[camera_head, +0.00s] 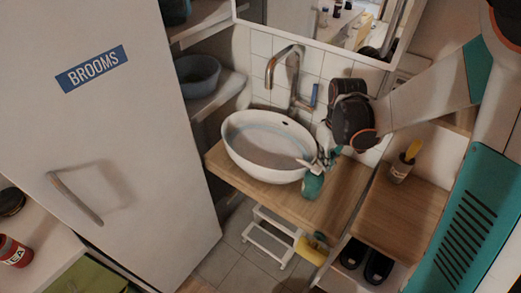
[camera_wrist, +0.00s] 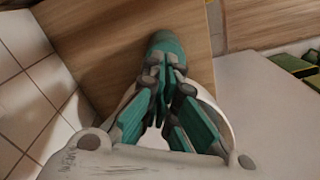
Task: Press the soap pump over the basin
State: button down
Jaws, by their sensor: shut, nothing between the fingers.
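The green soap bottle (camera_head: 312,184) stands on the wooden counter at the right front of the white oval basin (camera_head: 262,168). A pale spout at its top points left towards the basin's rim. My gripper (camera_head: 321,163) is right above the bottle, with its fingers at the pump head. In the wrist view my gripper (camera_wrist: 164,84) is shut and empty, its teal fingers together. The bottle (camera_wrist: 166,42) shows just beyond the fingertips, and the fingers hide its pump. I cannot tell whether the fingertips touch the pump.
A curved metal faucet (camera_head: 292,76) rises behind the basin. The wooden counter (camera_head: 334,205) is clear to the right of the bottle. A bottle with a yellow top (camera_head: 402,165) stands on a shelf at the right. A white step stool (camera_head: 268,238) is below.

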jog(key=shift+r+p, duration=1.85)
jog(key=shift+r, duration=1)
jog(key=s+r+m+t+b, duration=0.4)
jog(key=s+r+t, duration=0.3)
jog(key=s+r, duration=0.5)
jog(key=s, duration=0.3)
jog(key=shift+r+m, duration=0.25)
jog(key=shift+m, duration=0.15)
